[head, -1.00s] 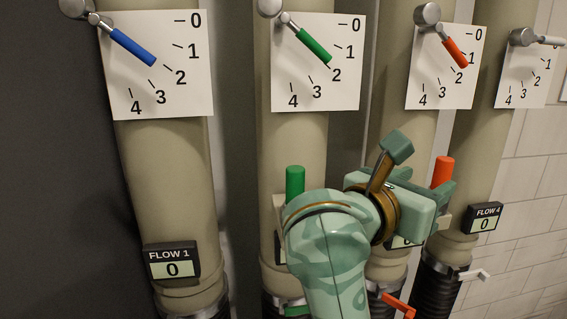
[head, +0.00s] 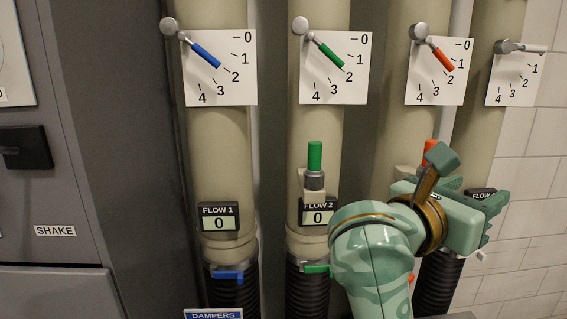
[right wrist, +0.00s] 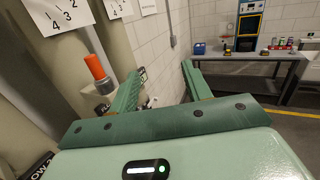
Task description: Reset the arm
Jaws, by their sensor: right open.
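My right gripper (head: 485,215) is in front of the third and fourth pipes in the head view. In the right wrist view its two fingers (right wrist: 160,88) stand wide apart with nothing between them. An orange-capped piece (right wrist: 95,68) stands just left of the fingers there, and its top also shows behind my gripper in the head view (head: 430,150). It looks apart from the fingers. My right arm hides the third pipe's flow display. My left gripper is not in view.
Pipes carry dials with blue (head: 206,55), green (head: 331,55) and orange (head: 442,60) levers. A green-capped piece (head: 315,157) stands above the FLOW 2 display (head: 318,216). A grey cabinet (head: 100,130) is at left. A workbench (right wrist: 250,55) stands far off in the right wrist view.

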